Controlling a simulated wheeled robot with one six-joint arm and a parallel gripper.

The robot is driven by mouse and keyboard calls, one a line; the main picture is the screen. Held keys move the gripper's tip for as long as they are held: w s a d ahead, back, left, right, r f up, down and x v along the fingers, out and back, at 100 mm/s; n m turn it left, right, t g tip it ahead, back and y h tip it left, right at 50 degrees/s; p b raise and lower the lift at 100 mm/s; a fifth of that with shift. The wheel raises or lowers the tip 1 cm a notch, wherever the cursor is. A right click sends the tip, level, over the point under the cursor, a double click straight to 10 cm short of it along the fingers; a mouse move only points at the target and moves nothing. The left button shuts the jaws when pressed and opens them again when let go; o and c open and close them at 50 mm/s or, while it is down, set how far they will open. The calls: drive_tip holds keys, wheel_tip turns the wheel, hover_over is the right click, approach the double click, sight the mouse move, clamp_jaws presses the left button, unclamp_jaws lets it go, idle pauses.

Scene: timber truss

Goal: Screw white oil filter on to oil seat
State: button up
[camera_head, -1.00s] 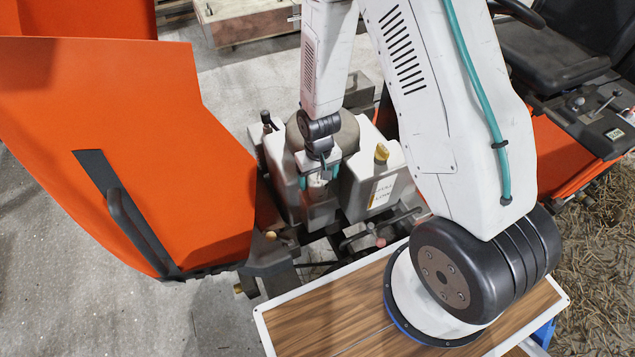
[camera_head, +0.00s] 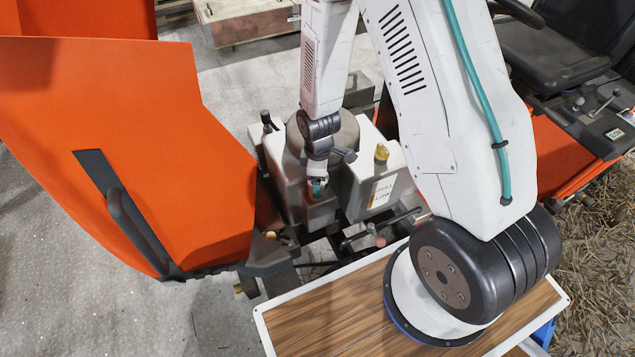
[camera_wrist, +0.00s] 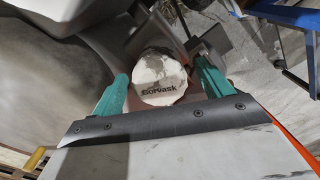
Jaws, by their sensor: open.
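The white oil filter (camera_wrist: 160,78), a faceted round cap with dark lettering and grey smudges, shows end-on in the wrist view. My gripper (camera_wrist: 165,75) is open, its two teal fingers on either side of the filter. I cannot tell whether either finger touches it. In the head view my gripper (camera_head: 317,188) points down in front of the engine block among the machine's tanks. The filter is hidden there behind my wrist and gripper. The oil seat is not visible, so I cannot tell how the filter sits on it.
An orange hood panel (camera_head: 190,150) stands open at the left. A white tank (camera_head: 374,183) with a yellow cap is close to the right of my gripper. Metal parts (camera_wrist: 208,45) crowd the filter's far side. A wood-topped table (camera_head: 320,320) is in front.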

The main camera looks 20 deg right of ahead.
drive_tip(key=n, duration=1)
